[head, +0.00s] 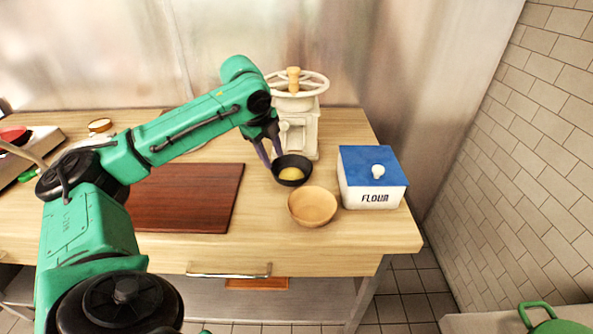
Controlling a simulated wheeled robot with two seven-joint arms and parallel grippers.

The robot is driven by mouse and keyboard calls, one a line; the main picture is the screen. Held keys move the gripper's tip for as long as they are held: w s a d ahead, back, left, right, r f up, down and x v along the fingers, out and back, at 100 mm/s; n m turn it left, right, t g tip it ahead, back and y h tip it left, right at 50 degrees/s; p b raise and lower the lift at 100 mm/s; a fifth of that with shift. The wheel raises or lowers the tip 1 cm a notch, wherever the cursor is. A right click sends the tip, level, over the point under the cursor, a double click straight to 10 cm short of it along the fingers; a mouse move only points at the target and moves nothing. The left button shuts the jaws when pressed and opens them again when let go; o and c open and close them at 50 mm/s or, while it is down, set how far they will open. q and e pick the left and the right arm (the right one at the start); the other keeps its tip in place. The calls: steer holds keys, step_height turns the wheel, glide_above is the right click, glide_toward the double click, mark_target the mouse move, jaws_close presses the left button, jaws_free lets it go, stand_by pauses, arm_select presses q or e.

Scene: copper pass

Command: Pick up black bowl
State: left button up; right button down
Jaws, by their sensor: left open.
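The black bowl (291,180) stands on the wooden counter, with something yellow (290,174) inside it. My left gripper (273,161) is open at the bowl's left rear rim, its purple fingers pointing down. One finger overlaps the rim in the picture; I cannot tell whether it touches. My right gripper is not in view.
A wooden bowl (312,207) stands just in front of the black bowl. A white flour box (371,180) with a blue lid is to the right. A cream hand-wheel grinder (297,118) stands behind. A reddish-brown board (190,200) lies left. The counter's front right corner is clear.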

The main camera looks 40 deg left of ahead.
mark_target(282, 183)
arm_select(q)
steer(key=x, duration=0.4)
steer(key=shift+s+f, duration=0.25)
steer(key=shift+f, duration=0.25)
steer(key=x, duration=0.2)
steer(key=p+x, duration=0.1)
steer(key=x, duration=0.1)
steer(key=shift+w+a+f, duration=0.1)
steer(key=shift+w+f, duration=0.2)
steer(key=shift+w, duration=0.05)
steer(key=shift+f, duration=0.3)
jaws_close()
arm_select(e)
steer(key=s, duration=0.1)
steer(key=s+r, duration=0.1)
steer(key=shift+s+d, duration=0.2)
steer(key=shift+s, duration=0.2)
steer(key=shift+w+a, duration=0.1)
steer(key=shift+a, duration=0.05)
